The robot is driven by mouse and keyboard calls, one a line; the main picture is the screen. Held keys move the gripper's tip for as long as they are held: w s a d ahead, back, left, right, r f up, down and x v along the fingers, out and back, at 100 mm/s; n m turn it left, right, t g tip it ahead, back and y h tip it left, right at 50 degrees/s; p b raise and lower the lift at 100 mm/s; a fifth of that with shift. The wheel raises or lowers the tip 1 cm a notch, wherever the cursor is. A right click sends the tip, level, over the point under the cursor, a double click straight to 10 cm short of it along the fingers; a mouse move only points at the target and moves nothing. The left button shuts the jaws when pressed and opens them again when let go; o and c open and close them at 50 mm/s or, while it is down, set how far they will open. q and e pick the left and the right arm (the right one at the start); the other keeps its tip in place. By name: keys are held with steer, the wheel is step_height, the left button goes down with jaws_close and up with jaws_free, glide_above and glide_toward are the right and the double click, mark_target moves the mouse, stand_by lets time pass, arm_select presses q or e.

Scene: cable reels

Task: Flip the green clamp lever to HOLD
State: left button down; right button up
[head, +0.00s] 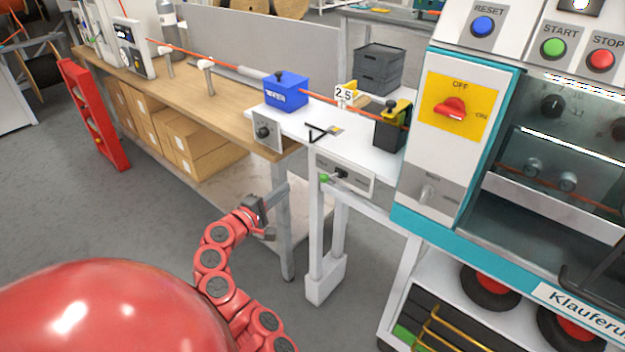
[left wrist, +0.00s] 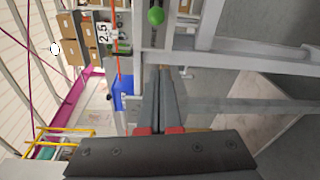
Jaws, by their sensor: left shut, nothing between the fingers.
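The green clamp lever (head: 325,178) has a round green knob and sits on a light panel below the front edge of the white bench top. Its knob points left in the head view, and the panel lettering is too small to read. The green knob also shows at the top of the left wrist view (left wrist: 155,17). My left gripper (head: 282,189) is below and to the left of the lever, apart from it. Its fingers are together and empty, as the left wrist view (left wrist: 164,72) shows. My right gripper is not in view.
A blue block (head: 286,91) and a black-and-yellow clamp (head: 391,125) sit on the white top with an orange cable through them. A control cabinet (head: 415,150) stands close on the right. A grey bench leg (head: 285,240) is near my left gripper. Open floor lies left.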

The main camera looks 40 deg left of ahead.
mark_target(324, 178)
arm_select(q)
steer(key=shift+w, duration=0.1)
steer(key=w, duration=0.3)
steer(key=w+p, duration=0.1)
steer(key=w, duration=0.5)
steer(key=shift+w+d+f, duration=0.2)
steer(key=shift+w+f, duration=0.05)
steer(key=shift+w, duration=0.15)
steer(key=d, duration=0.1)
steer(key=d+p, duration=0.1)
steer(key=s+d, duration=0.1)
steer(key=shift+s+d+r, duration=0.1)
steer(key=shift+r, duration=0.15)
steer(key=shift+p, duration=0.3)
